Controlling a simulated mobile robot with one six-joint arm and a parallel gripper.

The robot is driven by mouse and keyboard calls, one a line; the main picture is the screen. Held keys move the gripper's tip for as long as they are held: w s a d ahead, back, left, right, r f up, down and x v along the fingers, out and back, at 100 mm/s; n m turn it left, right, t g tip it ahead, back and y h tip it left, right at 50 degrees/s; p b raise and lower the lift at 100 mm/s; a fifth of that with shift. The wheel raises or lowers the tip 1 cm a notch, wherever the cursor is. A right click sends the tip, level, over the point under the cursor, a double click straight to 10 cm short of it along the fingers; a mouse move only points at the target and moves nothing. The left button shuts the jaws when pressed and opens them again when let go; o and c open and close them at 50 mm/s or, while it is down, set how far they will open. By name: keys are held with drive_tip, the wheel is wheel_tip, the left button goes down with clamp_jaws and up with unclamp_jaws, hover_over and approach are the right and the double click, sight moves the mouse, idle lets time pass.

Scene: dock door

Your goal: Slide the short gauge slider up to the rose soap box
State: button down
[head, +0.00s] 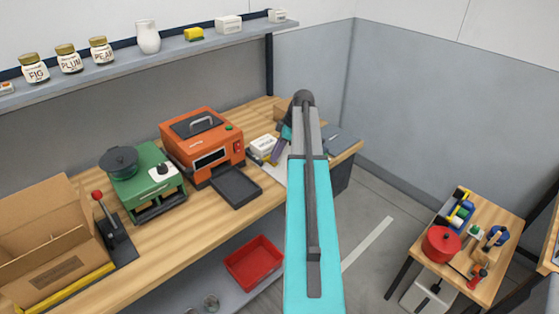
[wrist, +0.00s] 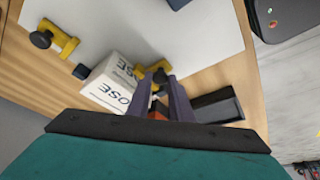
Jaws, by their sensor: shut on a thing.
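The rose soap box (wrist: 108,88) is white with ROSE lettering and lies left of my gripper in the wrist view. It also shows in the head view (head: 263,145). My gripper (wrist: 158,84) is shut on a small yellow slider with a black knob (wrist: 160,74), seemingly the short gauge slider. In the head view my gripper (head: 280,147) is beside the box, and the slider is hidden or too small to tell.
A second yellow piece with a black knob (wrist: 55,38) stands left of the box. A white sheet (wrist: 150,30) lies on the wooden bench. A dark block (wrist: 217,106) is right of my gripper. An orange machine (head: 203,145) stands left of the box.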

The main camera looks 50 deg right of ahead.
drive_tip(key=shift+w+r, duration=0.1)
drive_tip(key=shift+w, duration=0.25)
drive_tip(key=shift+d, duration=0.1)
drive_tip(key=c, duration=1.6)
unclamp_jaws()
drive_tip(key=shift+o, duration=0.2)
drive_tip(key=shift+s+d+r, duration=0.15)
drive_tip(key=shift+s+r, duration=0.05)
drive_tip(key=shift+r, duration=0.35)
drive_tip(key=b+v, duration=0.3)
drive_tip(key=v, duration=0.9)
drive_tip(key=shift+r+b, duration=0.25)
drive_tip(key=shift+b, duration=0.1)
